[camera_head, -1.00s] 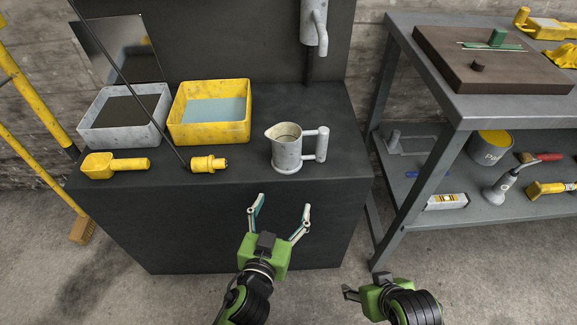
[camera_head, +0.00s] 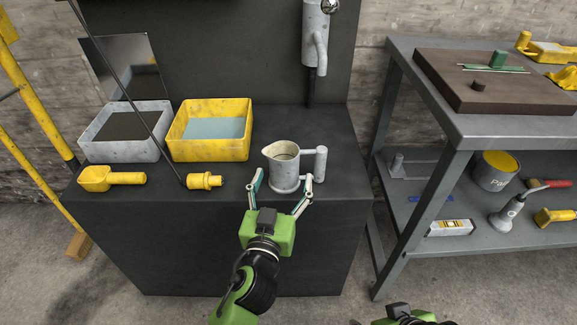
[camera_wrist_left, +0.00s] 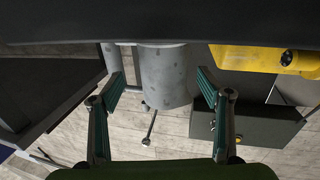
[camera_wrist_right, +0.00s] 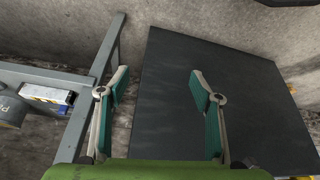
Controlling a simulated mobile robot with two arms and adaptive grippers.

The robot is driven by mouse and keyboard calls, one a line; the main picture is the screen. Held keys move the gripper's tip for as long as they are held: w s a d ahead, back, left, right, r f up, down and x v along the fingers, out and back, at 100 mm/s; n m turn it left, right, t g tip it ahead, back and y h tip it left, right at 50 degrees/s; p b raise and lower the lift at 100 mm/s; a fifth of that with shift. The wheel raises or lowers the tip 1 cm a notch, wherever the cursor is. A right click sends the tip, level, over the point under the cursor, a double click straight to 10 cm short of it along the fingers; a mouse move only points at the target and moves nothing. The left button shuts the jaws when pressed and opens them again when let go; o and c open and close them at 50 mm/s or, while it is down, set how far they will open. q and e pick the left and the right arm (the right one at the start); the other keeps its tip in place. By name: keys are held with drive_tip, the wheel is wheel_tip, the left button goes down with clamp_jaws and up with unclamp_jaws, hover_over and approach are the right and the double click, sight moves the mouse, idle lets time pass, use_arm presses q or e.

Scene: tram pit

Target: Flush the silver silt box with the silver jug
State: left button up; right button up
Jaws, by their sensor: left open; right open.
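The silver jug (camera_head: 285,170) stands upright on the dark cabinet top, its spout to the left and its handle to the right. My left gripper (camera_head: 283,180) is open at the jug's front, one finger on each side of its lower body. In the left wrist view the jug (camera_wrist_left: 165,77) shows between the open fingers; I cannot tell whether they touch it. The silver silt box (camera_head: 155,151), an open grey tray with dark contents, stands at the back left. My right gripper (camera_wrist_right: 160,82) is open and empty; its fingers are out of the head view.
A yellow box (camera_head: 210,150) of bluish water stands beside the silt box. A yellow scoop (camera_head: 110,179) and a yellow fitting (camera_head: 204,181) lie at the front edge. A thin dark rod crosses before the silt box. A grey workbench (camera_head: 500,129) stands to the right.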

use_arm(q)
drive_tip(key=x, duration=0.4)
drive_tip(key=shift+w+a+r, duration=0.15)
drive_tip(key=shift+w+a, duration=0.05)
drive_tip(key=shift+a, duration=0.05)
drive_tip(key=shift+w+d, duration=0.15)
drive_tip(key=shift+w, duration=0.45)
drive_tip(key=shift+c, duration=0.4)
drive_tip(key=c, duration=1.2)
